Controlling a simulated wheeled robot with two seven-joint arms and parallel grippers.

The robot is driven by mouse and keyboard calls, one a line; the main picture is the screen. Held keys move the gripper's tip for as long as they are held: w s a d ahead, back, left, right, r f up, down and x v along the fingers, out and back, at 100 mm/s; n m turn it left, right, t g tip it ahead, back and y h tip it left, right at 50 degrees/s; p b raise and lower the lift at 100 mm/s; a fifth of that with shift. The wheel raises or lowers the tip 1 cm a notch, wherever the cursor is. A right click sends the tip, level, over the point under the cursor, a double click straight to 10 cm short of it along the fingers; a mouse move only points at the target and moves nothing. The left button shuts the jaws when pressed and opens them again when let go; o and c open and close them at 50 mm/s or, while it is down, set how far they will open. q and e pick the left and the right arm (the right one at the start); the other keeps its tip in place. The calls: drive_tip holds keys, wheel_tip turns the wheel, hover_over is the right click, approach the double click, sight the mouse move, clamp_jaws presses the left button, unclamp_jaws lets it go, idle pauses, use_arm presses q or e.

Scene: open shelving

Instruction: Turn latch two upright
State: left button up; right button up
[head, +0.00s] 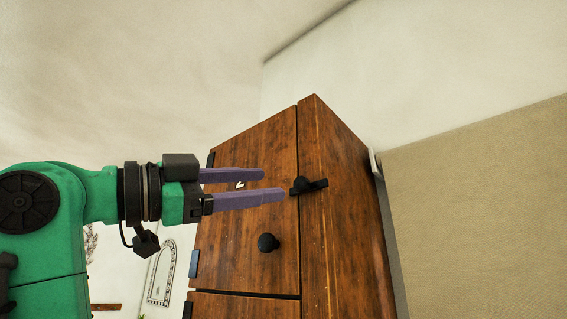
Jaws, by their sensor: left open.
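A black latch (309,186) lies roughly horizontal in the picture, across the seam between a wooden cabinet door (240,243) and the frame to its right. A white mark, perhaps the number 2, shows on the door between my fingers and is partly hidden. My left gripper (272,184) comes in from the left with its two purple fingers apart and nothing between them. Its fingertips point at the latch and end just left of it in the picture; I cannot tell the gap in depth. My right gripper is not in view.
A round black knob (268,242) sticks out of the door below the fingers. Another door begins below. A beige panel (480,190) stands at the right. The space above the cabinet looks clear.

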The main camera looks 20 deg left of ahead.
sight(298, 186)
use_arm(q)
drive_tip(key=x, duration=0.2)
drive_tip(key=p+x, duration=0.1)
drive_tip(key=x, duration=0.4)
drive_tip(key=shift+f, duration=0.45)
drive_tip(key=shift+s+a, duration=0.5)
drive_tip(key=shift+a, duration=0.05)
drive_tip(key=shift+s, duration=0.1)
drive_tip(key=c, duration=0.9)
clamp_jaws()
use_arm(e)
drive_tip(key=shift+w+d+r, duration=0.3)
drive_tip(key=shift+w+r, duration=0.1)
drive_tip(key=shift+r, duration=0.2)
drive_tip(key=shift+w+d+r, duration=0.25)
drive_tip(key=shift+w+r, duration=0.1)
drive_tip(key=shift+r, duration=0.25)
